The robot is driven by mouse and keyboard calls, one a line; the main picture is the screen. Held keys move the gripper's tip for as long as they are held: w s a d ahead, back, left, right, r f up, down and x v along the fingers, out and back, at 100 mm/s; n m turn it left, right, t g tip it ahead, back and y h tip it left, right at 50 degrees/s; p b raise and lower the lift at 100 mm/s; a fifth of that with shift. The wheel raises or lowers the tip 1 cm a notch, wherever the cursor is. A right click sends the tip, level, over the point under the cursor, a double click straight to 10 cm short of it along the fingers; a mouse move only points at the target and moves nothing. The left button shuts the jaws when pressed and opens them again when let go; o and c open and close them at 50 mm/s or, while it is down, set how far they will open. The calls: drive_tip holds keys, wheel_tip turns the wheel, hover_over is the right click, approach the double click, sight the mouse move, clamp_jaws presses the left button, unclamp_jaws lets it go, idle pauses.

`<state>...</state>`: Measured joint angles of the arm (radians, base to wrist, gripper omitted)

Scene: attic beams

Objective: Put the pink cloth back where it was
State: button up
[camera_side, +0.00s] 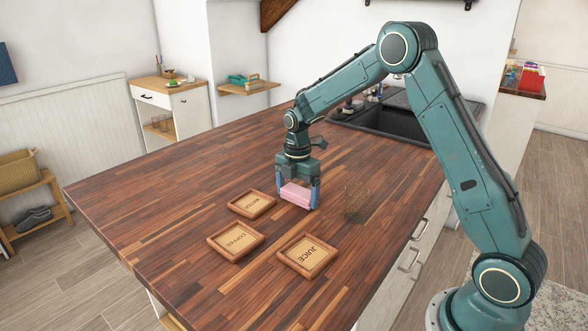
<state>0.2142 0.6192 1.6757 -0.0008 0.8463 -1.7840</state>
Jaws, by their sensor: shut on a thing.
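The pink cloth (296,194) is a small folded block between the fingers of my gripper (298,191), in the middle of the side view. My gripper points down and is shut on the cloth. The cloth is at or just above the wooden counter (180,180); I cannot tell whether it touches the wood. It is behind the labelled wooden trays and to the left of a clear glass (355,200).
Three wooden trays stand in front: one reading WATER (240,210), one reading COFFEE (222,254) and one reading JUICE (290,270). A dark sink (395,122) is set in the back right. The counter's left part is clear.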

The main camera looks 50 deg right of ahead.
sight(297, 192)
drive_tip(key=shift+f, duration=0.15)
drive_tip(key=o, duration=0.7)
wheel_tip(297, 192, up, 12)
drive_tip(key=shift+r, duration=0.2)
idle(0.3)
idle(0.5)
